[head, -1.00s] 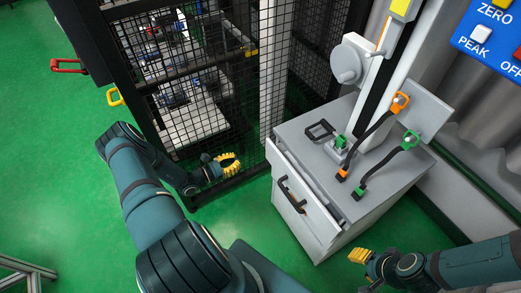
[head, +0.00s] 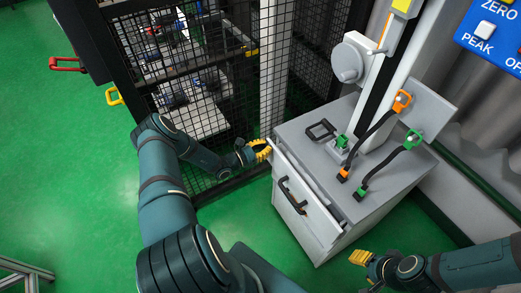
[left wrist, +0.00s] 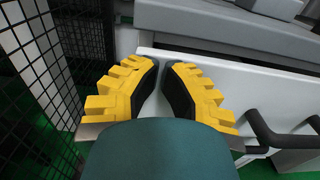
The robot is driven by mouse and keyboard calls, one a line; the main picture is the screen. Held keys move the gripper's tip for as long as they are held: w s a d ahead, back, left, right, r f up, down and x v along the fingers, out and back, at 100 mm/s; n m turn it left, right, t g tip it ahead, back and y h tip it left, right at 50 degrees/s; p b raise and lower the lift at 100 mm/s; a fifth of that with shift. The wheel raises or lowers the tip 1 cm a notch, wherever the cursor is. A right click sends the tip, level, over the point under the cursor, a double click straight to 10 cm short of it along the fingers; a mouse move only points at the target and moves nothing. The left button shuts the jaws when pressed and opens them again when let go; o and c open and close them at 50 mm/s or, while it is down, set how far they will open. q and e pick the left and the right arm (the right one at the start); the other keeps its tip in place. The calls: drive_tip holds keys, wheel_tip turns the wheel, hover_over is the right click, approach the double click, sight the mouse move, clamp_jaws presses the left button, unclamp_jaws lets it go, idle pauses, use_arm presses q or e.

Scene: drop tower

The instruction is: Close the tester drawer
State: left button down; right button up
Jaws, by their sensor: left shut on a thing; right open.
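The tester drawer (head: 308,220) is in the front of the grey cabinet under the tester, its white front standing slightly out from the body. It has a black handle (head: 291,196). My left gripper (head: 266,149) is at the drawer front's far left upper corner, well away from the handle. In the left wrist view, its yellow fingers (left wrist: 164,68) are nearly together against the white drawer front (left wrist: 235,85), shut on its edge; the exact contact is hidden. The handle shows at the right there. My right gripper (head: 356,258) is open and empty, off the cabinet's right front side.
A black mesh fence (head: 215,100) stands close beside the left gripper. The grey cabinet top (head: 310,140) carries the tester column and black straps with orange and green ends. Green floor (head: 240,215) is clear in front of the drawer.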

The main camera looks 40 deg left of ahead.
use_arm(q)
drive_tip(key=b+x, duration=0.1)
drive_tip(key=x, duration=0.3)
drive_tip(key=shift+w+d+r, duration=0.1)
drive_tip(key=shift+w, duration=0.1)
use_arm(e)
drive_tip(key=shift+f, duration=0.6)
